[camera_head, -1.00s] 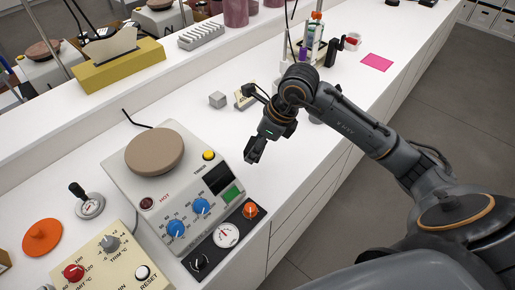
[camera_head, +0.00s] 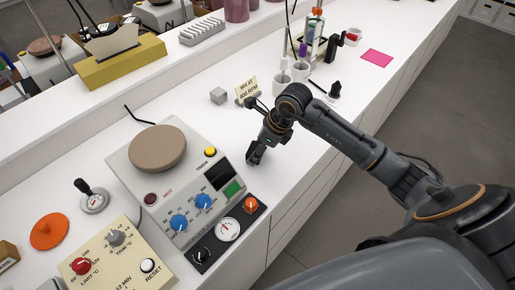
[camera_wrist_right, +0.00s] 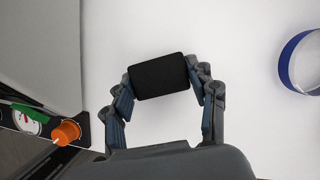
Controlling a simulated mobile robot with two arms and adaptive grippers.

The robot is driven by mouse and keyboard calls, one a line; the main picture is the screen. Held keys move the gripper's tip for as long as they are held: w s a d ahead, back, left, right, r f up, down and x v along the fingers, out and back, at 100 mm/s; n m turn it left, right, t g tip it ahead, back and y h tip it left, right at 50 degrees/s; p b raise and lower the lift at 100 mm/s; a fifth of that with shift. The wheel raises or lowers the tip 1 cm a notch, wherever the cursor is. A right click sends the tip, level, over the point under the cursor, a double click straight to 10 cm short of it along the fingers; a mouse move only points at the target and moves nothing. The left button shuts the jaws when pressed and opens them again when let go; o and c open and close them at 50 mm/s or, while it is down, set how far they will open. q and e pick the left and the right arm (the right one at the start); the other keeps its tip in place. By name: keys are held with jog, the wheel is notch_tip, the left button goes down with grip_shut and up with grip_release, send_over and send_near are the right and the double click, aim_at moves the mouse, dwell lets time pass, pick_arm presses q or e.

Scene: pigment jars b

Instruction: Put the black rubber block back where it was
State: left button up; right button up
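The black rubber block (camera_wrist_right: 158,77) sits between the two fingers of my right gripper (camera_wrist_right: 160,85) in the right wrist view, with a finger against each short side. In the head view the block (camera_head: 255,153) is a small dark shape at the tip of my right gripper (camera_head: 262,143), over the white bench just right of the hot plate device. Whether it touches the bench is hard to tell. My left gripper is not in view.
The hot plate device (camera_head: 190,222) with its orange knob (camera_head: 250,205) stands close left of the gripper. A grey cube (camera_head: 218,95), a small sign (camera_head: 247,89), cups (camera_head: 283,86) and a pink square (camera_head: 377,58) lie farther back. Bare bench lies around the gripper.

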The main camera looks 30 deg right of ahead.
jog(key=o, duration=0.3)
jog(key=shift+r+p, duration=0.3)
jog(key=shift+b+v, duration=1.25)
jog(key=shift+v, duration=4.65)
jog(key=shift+s+f, duration=0.1)
